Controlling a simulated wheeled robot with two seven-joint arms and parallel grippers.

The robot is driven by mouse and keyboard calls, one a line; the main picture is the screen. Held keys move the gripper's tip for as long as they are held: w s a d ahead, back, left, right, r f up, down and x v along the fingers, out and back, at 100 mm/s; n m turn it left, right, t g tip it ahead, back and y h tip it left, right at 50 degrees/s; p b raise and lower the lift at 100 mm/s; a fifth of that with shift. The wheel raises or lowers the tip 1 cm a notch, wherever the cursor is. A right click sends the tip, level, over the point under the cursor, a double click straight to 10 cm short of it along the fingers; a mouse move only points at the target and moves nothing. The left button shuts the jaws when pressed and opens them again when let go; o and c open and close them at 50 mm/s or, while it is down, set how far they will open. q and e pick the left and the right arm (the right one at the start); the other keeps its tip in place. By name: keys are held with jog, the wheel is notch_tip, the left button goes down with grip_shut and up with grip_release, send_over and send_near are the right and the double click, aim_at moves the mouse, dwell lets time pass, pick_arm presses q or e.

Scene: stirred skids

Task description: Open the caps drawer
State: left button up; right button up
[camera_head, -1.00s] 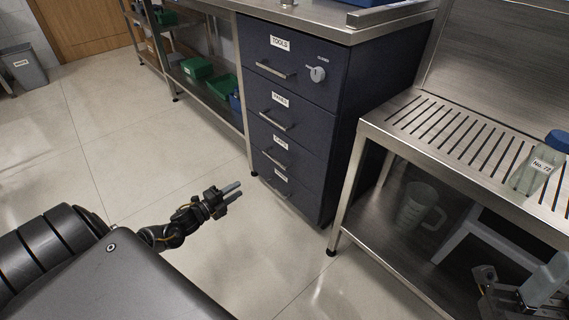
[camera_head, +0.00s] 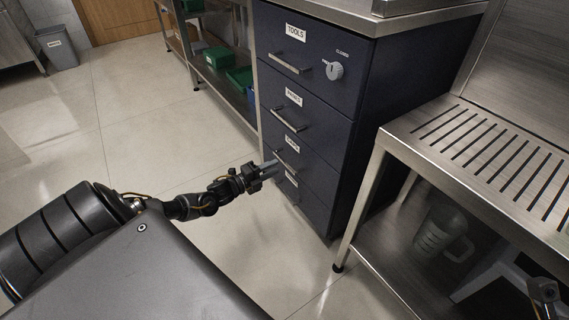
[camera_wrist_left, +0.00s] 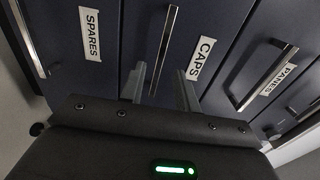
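The dark blue drawer cabinet (camera_head: 345,130) stands ahead with all its drawers shut. The caps drawer (camera_wrist_left: 215,25) is the third from the top, with a white CAPS label (camera_wrist_left: 201,59) in the left wrist view. Its bar handle (camera_wrist_left: 165,45) also shows in the head view (camera_head: 285,160). My left gripper (camera_head: 277,169) is at this drawer's front. In the left wrist view my left gripper (camera_wrist_left: 161,85) is open, with the handle's near end lined up between its fingers; contact cannot be told. A small part of my right gripper (camera_head: 543,292) shows at the lower right; its fingers are out of view.
The TOOLS drawer (camera_head: 310,62) with a round grey knob (camera_head: 334,71) is on top. The SPARES handle (camera_wrist_left: 30,40) and PANELS handle (camera_wrist_left: 268,76) flank the caps handle. A slotted steel bench (camera_head: 470,150) stands to the right, with a clear jug (camera_head: 440,238) below. Floor at left is free.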

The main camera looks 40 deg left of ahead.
aim_at(284, 161)
pick_arm(q)
jog(key=b+x, duration=0.1)
jog(key=x, duration=0.5)
jog(key=shift+b, duration=0.35)
grip_shut()
